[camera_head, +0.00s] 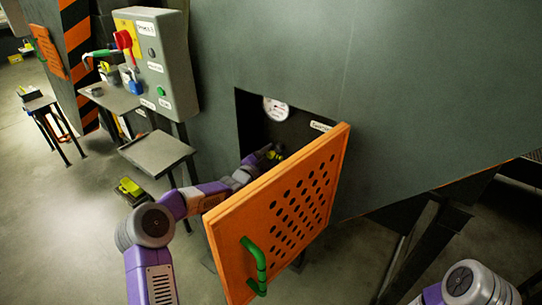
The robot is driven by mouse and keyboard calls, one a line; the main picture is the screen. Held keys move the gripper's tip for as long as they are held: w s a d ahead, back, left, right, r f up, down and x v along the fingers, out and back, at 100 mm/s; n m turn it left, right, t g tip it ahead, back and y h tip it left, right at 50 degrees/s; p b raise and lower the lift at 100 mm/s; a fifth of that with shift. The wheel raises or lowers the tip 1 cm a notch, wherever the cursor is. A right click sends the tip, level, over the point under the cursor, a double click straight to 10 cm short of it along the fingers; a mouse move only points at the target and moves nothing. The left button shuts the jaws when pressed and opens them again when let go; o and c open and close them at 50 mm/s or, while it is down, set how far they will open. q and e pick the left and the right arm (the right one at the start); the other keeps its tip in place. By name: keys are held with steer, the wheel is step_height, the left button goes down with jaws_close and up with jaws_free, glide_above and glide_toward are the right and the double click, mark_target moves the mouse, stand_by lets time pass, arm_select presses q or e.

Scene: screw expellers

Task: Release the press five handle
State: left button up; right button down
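My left arm reaches from the lower left behind the orange perforated door (285,205), and my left gripper (268,153) is in the dark opening (255,125) of the grey press (410,95). A small yellow-green part (274,155) shows right at the gripper; I cannot tell whether the fingers hold it. The finger gap is too small and dark to read. The door stands swung open, with a green handle (256,266) on its outer face, well apart from my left gripper. My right arm shows at the bottom right; its gripper is out of view.
A grey control box (160,60) with a red switch (123,40) and labels stands left of the opening. A grey side table (157,153) is below it. A yellow-black object (131,188) is low beside my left arm. The floor at left is mostly clear.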

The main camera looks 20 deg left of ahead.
arm_select(q)
jaws_close()
steer(key=n, duration=0.2)
steer(key=shift+d+n, duration=0.1)
steer(key=shift+n, duration=0.3)
steer(key=n, duration=0.3)
steer(key=shift+r+n, duration=0.1)
steer(key=shift+n, duration=0.2)
steer(key=n, duration=0.6)
steer(key=shift+r, duration=0.1)
steer(key=c, duration=0.6)
jaws_free()
steer(key=n, duration=0.2)
steer(key=shift+n+p, duration=0.3)
steer(key=shift+n, duration=0.1)
steer(key=shift+o, duration=1.2)
steer(key=shift+n, duration=1.4)
steer(key=shift+o, duration=0.2)
